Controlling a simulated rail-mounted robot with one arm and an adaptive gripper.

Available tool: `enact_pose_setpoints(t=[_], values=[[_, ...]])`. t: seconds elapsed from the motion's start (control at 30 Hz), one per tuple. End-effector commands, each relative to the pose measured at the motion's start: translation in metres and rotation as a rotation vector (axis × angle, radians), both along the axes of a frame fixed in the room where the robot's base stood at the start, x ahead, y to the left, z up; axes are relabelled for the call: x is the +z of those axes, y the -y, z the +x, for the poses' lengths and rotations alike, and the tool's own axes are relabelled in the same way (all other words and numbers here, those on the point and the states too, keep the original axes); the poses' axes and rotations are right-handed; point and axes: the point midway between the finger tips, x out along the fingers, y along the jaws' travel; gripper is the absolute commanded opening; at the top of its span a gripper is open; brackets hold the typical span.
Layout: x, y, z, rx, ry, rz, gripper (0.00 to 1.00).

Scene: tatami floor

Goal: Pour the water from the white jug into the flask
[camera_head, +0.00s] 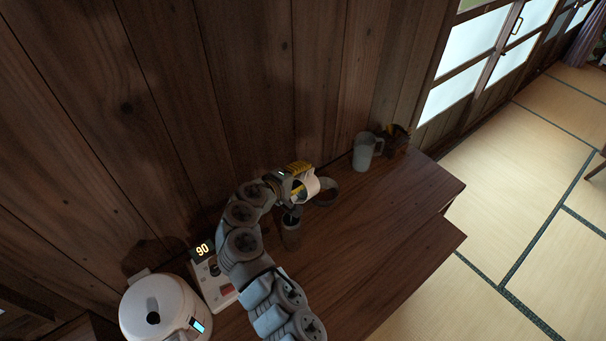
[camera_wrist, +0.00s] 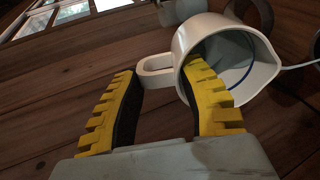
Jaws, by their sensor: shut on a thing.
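The white jug (camera_head: 312,186) is held tilted above the dark wooden counter. In the wrist view, the jug (camera_wrist: 262,85) has its handle (camera_wrist: 157,70) between the yellow-and-black fingers of my gripper (camera_wrist: 165,100), with one finger reaching into its mouth. My gripper (camera_head: 291,184) is shut on the jug. A thin pale stream, looking like water, leaves the spout (camera_wrist: 283,69) toward the right edge of the wrist view. A dark, open-topped cylindrical vessel, seemingly the flask (camera_head: 290,237), stands upright just below the jug. Its contents are too dark to tell.
A dark round ring-like vessel (camera_head: 328,196) stands right of the jug. A grey pitcher (camera_head: 363,154) and a dark object (camera_head: 397,140) are farther right. A device reading 90 (camera_head: 202,249) and a white kettle-like appliance (camera_head: 150,314) are lower left. The wooden wall is close behind; the counter's front right is clear.

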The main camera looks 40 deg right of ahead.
Motion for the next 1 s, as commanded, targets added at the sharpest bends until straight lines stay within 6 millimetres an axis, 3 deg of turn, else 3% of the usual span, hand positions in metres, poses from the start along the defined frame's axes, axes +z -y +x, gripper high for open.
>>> enact_pose_setpoints(t=[1.0], values=[[0.0016,-0.0027,-0.0002,0.0,0.004,-0.03,0.0]])
